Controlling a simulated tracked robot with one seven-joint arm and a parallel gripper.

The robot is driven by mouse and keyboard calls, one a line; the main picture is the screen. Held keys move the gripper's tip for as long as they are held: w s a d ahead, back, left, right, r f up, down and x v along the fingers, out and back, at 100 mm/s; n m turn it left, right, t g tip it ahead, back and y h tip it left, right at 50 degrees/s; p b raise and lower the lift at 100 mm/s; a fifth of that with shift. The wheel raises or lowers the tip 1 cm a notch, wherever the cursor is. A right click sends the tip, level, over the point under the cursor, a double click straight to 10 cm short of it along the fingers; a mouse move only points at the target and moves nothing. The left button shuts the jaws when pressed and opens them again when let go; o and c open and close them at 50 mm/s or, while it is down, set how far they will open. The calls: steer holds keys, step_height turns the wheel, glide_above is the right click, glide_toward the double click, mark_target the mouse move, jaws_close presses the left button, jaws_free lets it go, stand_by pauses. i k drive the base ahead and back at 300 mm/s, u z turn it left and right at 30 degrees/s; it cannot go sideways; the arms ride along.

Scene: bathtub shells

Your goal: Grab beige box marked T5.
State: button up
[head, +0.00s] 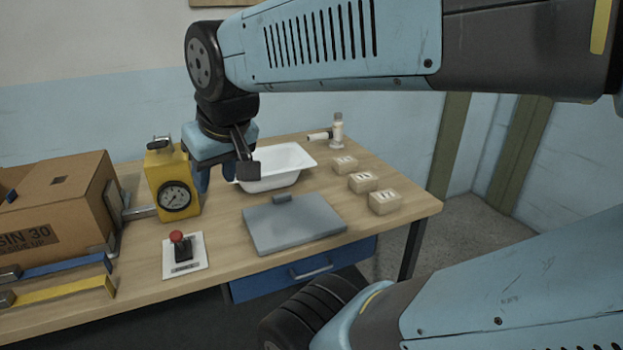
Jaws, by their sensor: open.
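Three small beige boxes stand in a row on the right part of the workbench: a far one (345,164), a middle one (363,182) and a near one (385,201). Each has pale marking on top, too small to read surely, so I cannot tell which is T5. My gripper (228,176) points down over the bench at the left edge of the white tub, well left of the boxes. It is open, and no object shows between its fingers. Part of the far finger is hidden behind the gripper.
A yellow gauge unit (172,180), red button (178,238) and cardboard carton (60,205) are left.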

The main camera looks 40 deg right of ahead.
mark_target(362, 182)
steer(key=u, duration=1.2)
steer(key=k, duration=2.7)
steer(key=z, duration=0.85)
steer(key=i, duration=1)
